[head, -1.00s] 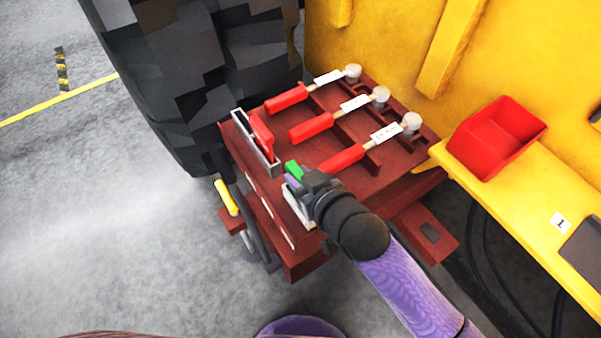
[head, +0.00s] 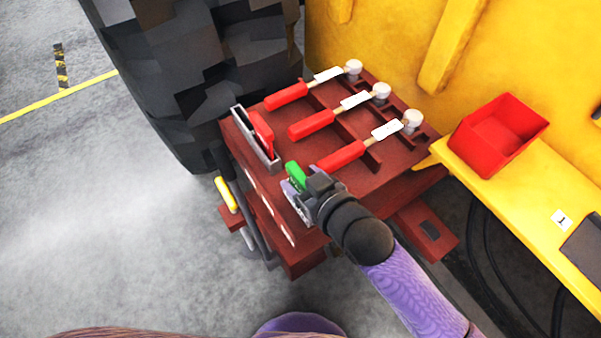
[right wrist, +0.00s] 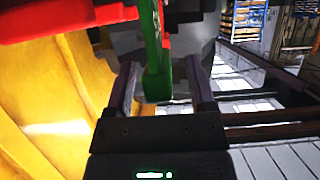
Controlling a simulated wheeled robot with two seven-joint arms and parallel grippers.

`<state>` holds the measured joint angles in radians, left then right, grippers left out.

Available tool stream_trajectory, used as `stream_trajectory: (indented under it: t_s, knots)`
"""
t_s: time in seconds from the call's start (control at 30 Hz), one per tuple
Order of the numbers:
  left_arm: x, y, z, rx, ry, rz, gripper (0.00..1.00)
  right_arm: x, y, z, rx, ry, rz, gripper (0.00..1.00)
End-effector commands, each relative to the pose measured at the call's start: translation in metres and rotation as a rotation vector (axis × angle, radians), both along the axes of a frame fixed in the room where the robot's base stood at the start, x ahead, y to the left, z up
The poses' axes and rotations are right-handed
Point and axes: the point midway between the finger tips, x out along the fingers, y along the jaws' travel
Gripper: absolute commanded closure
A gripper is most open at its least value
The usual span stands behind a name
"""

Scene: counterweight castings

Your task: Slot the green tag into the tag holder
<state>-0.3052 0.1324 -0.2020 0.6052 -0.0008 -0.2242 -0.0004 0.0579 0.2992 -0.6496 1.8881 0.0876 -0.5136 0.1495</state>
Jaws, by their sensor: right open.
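The green tag (head: 296,173) shows at the tip of my right gripper (head: 301,187) in the head view, over the front part of the dark red casting. In the right wrist view the green tag (right wrist: 157,72) is upright between the two spread fingers of my right gripper (right wrist: 164,68), with a gap on each side. A grey slotted holder (head: 268,158) with a red tag (head: 261,132) standing in it lies further left. A pale grey piece (head: 304,217) is partly hidden under my right gripper; I cannot tell whether the green tag sits in it. My left gripper is not in view.
Several red-handled pieces with white labels, one of them nearest my gripper (head: 341,157), lie on the casting (head: 385,180). A red bin (head: 500,135) stands on a yellow shelf (head: 520,225) at right. A big dark tyre (head: 205,80) rises behind left.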

Motion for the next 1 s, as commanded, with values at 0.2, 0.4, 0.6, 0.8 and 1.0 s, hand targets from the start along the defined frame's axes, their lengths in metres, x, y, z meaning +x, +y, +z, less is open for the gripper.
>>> stream_trajectory:
  t_s: [0.2,0.4,0.6,0.8,1.0]
  knots:
    - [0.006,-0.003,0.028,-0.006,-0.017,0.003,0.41,-0.04,-0.029,0.026,-0.002,0.001,0.0,0.3]
    - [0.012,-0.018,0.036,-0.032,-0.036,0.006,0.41,-0.063,-0.045,0.035,-0.001,-0.001,0.0,0.3]
    - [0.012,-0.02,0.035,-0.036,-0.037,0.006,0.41,-0.066,-0.048,0.036,0.0,-0.001,0.0,0.3]
    - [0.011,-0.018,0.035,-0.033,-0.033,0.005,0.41,-0.066,-0.048,0.036,0.0,-0.002,0.0,0.3]
    - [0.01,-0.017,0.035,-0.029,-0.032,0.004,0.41,-0.065,-0.05,0.029,-0.009,0.008,-0.008,0.3]
